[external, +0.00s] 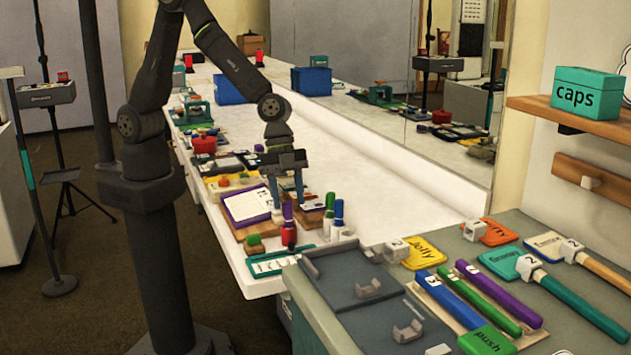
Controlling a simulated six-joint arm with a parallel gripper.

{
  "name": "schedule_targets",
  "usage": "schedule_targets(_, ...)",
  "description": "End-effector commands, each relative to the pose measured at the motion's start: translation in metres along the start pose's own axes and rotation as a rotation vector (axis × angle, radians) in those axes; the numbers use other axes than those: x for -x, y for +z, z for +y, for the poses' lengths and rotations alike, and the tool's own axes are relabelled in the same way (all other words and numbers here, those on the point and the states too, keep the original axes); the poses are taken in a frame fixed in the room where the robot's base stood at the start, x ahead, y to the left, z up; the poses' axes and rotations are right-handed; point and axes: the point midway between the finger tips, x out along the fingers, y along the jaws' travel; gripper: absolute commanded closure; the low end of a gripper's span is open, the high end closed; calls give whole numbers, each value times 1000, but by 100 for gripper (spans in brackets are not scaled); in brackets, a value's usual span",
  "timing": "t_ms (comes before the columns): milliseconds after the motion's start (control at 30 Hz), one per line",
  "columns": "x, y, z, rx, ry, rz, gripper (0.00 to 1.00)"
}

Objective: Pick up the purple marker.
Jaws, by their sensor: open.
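A purple-topped marker (288,211) stands upright on the white counter, with a red piece at its lower part. My gripper (287,200) is open above and around its top, pointing down; from this angle I cannot tell whether the fingers touch it. A green marker (329,206) and a blue-topped white marker (339,211) stand upright just to the right. A long purple bar (498,291) also lies on the grey bench at the right, beside a green and a blue bar.
A clipboard with white paper (248,204) lies left of my gripper. A green-framed tray (275,263) and a green-topped block (254,242) are in front. The grey bench (461,243) holds tags and trays. A mirror runs behind the counter.

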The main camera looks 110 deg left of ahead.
Motion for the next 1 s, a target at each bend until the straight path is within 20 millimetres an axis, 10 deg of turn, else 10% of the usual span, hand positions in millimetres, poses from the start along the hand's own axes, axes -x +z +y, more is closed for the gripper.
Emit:
schedule_targets(567, -42, 1, 3, 1, 0, -1, 55)
schedule_targets(800, -42, 1, 3, 1, 0, -2, 97)
schedule_targets(1000, -42, 1, 3, 1, 0, -2, 100)
